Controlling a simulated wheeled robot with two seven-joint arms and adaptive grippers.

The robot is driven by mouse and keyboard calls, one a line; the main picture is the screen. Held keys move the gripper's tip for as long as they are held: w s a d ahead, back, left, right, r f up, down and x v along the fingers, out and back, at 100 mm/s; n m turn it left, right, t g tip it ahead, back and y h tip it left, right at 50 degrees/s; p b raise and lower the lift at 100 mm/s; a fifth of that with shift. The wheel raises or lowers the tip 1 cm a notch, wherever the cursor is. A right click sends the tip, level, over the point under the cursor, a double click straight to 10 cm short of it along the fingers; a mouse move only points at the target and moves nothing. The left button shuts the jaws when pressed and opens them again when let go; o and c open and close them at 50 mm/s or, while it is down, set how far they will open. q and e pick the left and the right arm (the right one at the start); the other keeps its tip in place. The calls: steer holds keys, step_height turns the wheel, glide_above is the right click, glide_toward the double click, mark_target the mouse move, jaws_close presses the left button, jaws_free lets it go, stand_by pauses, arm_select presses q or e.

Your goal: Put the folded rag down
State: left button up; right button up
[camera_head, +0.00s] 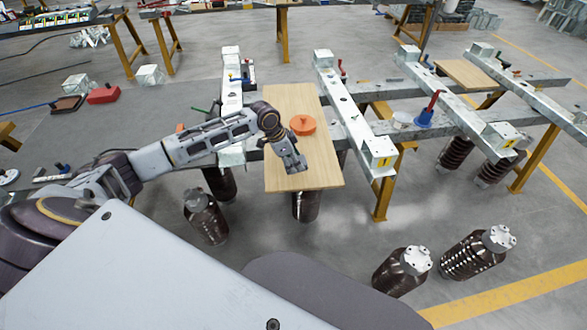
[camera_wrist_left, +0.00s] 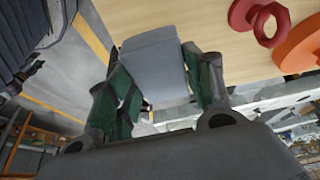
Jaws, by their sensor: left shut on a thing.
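The folded rag (camera_wrist_left: 158,68) is a flat grey cloth between the two green-padded fingers of my left gripper (camera_wrist_left: 160,85) in the left wrist view. The gripper is shut on it. In the head view my left gripper (camera_head: 290,160) is over the near part of a light wooden board (camera_head: 283,98), pointing down. The board also fills the top of the left wrist view (camera_wrist_left: 215,30). I cannot tell whether the rag touches the board. My right gripper is in neither view.
An orange round object (camera_head: 303,125) lies on the board just beyond my gripper. A red ringed part (camera_wrist_left: 262,22) shows beside it in the left wrist view. Metal beams (camera_head: 350,115) flank the board. Dark ribbed insulators (camera_head: 403,268) stand on the floor nearby.

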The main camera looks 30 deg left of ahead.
arm_select(q)
step_height(320, 180, down, 3)
steer(key=shift+r, duration=0.15)
steer(key=shift+f+p, duration=0.45)
steer(key=shift+f, duration=0.5)
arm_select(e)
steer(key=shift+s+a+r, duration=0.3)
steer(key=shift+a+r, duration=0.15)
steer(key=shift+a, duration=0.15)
arm_select(q)
steer(key=o, duration=1.1)
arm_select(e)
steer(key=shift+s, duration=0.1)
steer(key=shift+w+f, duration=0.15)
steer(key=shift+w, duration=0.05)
